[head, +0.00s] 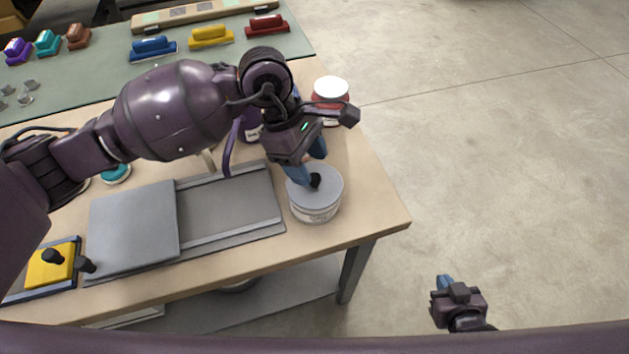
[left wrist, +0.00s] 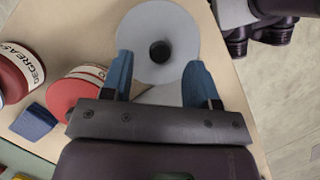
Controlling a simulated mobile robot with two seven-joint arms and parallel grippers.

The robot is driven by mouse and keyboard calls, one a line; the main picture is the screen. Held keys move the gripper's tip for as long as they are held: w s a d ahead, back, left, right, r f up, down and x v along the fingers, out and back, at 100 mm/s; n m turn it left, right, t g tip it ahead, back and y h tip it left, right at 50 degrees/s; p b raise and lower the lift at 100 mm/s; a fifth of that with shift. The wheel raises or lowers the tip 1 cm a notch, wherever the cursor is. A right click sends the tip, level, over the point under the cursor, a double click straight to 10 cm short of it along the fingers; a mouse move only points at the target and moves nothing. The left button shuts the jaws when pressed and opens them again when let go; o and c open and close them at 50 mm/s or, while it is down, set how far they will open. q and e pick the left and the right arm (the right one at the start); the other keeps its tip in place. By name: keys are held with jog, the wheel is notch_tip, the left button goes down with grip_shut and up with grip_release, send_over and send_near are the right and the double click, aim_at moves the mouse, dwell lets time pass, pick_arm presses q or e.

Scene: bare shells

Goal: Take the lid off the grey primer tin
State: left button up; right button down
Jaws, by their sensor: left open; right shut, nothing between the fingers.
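The grey primer tin (head: 316,212) stands upright near the right end of the workbench. Its flat grey lid (head: 330,186) is on it, with a black knob (head: 315,181) in the middle. My left gripper (head: 308,165) is open above the lid, its blue fingers pointing down at the knob. In the left wrist view the knob (left wrist: 160,51) shows between the two fingertips (left wrist: 160,60), with a gap on each side, over the grey lid (left wrist: 150,22). My right gripper (head: 447,284) is shut and empty, off the bench over the floor at lower right.
A red tin with a white top (head: 331,99) stands behind the primer tin, and a purple tin is partly hidden by my left arm. A grey sliding-panel tray (head: 230,200) lies left of the tin. The bench's right edge (head: 395,205) is close by.

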aim_at(314, 176)
pick_arm(q)
jog(key=shift+x, duration=1.65)
jog(key=shift+a, duration=0.1)
jog(key=c, duration=1)
jog(key=shift+r, duration=0.15)
